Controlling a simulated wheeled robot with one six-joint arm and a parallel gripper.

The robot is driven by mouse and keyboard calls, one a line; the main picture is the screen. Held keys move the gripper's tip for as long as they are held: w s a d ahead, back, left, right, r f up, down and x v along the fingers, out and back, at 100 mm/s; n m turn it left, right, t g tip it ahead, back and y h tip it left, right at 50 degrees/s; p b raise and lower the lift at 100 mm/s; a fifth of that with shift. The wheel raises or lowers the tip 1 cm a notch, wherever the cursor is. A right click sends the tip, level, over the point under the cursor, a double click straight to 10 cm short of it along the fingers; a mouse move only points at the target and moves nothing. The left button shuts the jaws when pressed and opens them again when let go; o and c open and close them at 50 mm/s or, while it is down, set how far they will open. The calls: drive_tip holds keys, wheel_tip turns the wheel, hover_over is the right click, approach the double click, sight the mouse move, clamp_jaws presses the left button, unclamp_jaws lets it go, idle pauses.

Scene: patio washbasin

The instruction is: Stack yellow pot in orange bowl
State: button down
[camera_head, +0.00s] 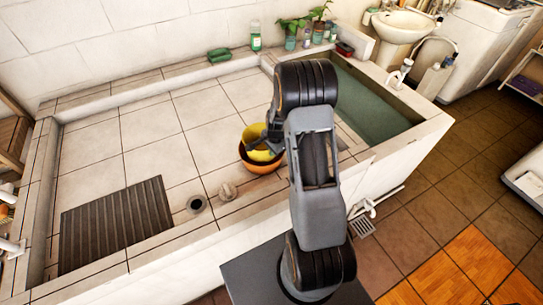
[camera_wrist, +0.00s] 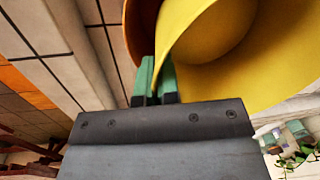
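The orange bowl (camera_head: 262,167) stands on the tiled basin floor, left of my arm in the head view. The yellow pot (camera_head: 257,153) shows within the bowl's outline, tilted; I cannot tell whether it rests on the bowl's bottom. In the wrist view the yellow pot (camera_wrist: 225,50) fills the upper right, and a strip of the orange bowl (camera_wrist: 133,35) shows left of it. My gripper (camera_wrist: 156,75) has its green fingers close together at the pot's edge, with the pot's wall between them. In the head view my gripper (camera_head: 260,142) is partly hidden by the arm.
A dark slatted grate (camera_head: 115,225) and a round drain (camera_head: 196,204) lie left of the bowl. A small beige object (camera_head: 227,191) is near the front ledge. A water trough (camera_head: 368,105) lies to the right. Bottles and plants line the back ledge.

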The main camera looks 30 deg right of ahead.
sight(273, 158)
wheel_tip(273, 158, down, 4)
drive_tip(key=shift+f, duration=0.1)
idle(0.4)
drive_tip(key=shift+f, duration=0.4)
drive_tip(key=c, duration=1.6)
unclamp_jaws()
drive_tip(key=shift+r, duration=0.1)
drive_tip(key=shift+c, duration=0.2)
